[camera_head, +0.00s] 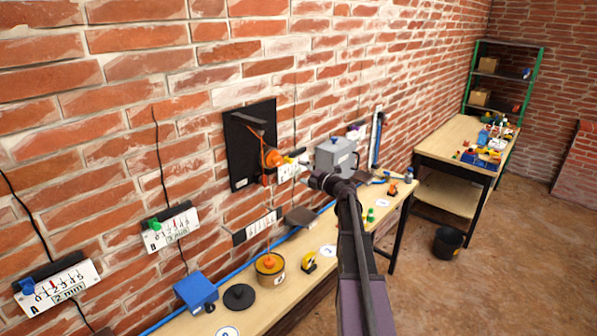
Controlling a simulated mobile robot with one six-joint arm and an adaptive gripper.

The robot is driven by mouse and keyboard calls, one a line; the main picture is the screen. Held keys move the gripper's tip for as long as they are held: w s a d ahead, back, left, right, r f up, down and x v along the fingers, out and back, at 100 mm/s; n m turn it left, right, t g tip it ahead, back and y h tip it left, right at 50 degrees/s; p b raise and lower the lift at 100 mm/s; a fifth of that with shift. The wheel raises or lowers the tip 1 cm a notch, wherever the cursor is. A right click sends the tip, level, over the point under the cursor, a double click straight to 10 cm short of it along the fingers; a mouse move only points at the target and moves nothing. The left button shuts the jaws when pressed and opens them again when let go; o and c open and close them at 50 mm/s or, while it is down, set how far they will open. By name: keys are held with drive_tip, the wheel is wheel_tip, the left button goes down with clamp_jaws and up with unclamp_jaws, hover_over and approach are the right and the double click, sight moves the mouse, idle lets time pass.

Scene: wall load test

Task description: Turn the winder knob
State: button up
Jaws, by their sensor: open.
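A black board (240,140) is mounted on the brick wall. An orange round part (272,157), which looks like the winder knob, stands out from its right side. A thin line runs down from there to a round tan weight (270,268) with an orange top on the bench. My gripper (304,168) is just right of the orange part, at the end of my dark arm. It is open. The fingertips are small here, and I cannot tell whether they touch the knob.
A grey box (335,156) is on the wall close behind my gripper. Below is a long wooden bench (300,268) with a blue block (196,291), a black disc (239,297) and small items. Scale panels (170,228) hang left. A second table (450,138) and a black bucket (447,242) stand right.

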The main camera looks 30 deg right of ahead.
sight(280, 162)
idle(0.4)
drive_tip(key=m, duration=1.2)
drive_tip(key=s+m, duration=0.1)
drive_tip(key=m, duration=2.2)
drive_tip(key=shift+s+d+m, duration=0.3)
drive_tip(key=shift+s+m, duration=0.05)
drive_tip(key=shift+m, duration=0.05)
drive_tip(key=shift+w, duration=0.1)
drive_tip(key=x, duration=1.3)
drive_tip(key=shift+w+a, duration=0.1)
drive_tip(key=shift+w, duration=0.2)
